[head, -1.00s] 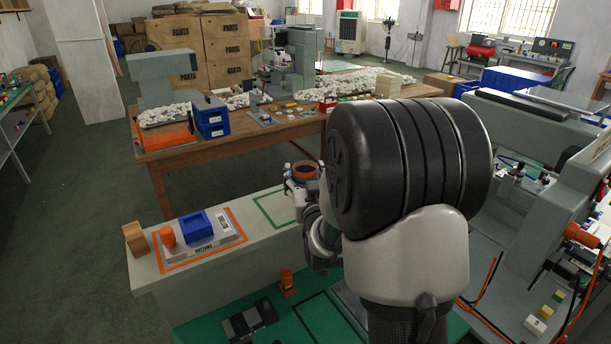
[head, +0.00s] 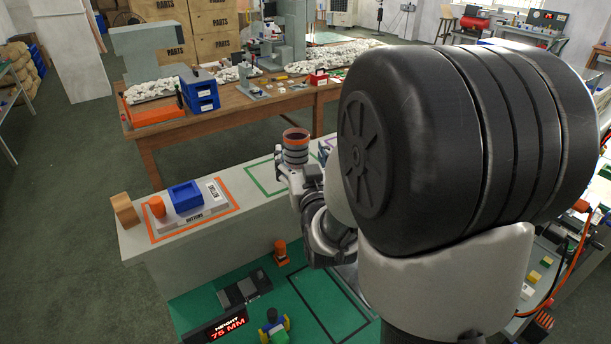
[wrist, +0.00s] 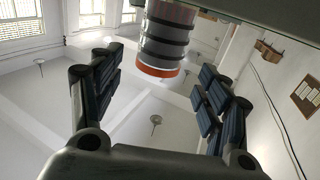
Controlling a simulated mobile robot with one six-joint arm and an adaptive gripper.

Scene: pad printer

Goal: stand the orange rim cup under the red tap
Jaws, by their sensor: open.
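The orange rim cup (head: 296,150), dark with grey bands, is upright at the grey ledge, between a green and a purple outline. My gripper (head: 299,174) is just on the near side of it, low against its body. In the wrist view my gripper (wrist: 162,78) is open, its dark fingers wide apart. That view is upside down, and the cup (wrist: 165,40) shows between and beyond the fingertips with its orange rim towards the picture's bottom. No finger visibly touches it. The cup's base is hidden in the head view. I cannot make out the red tap.
On the ledge (head: 137,250) to the left are a wooden block (head: 125,210), an orange cylinder (head: 157,207) and a blue bin (head: 186,196). Below, an orange-and-black piece (head: 281,253) and a height display (head: 216,328) stand on the green surface. My arm hides much of the right.

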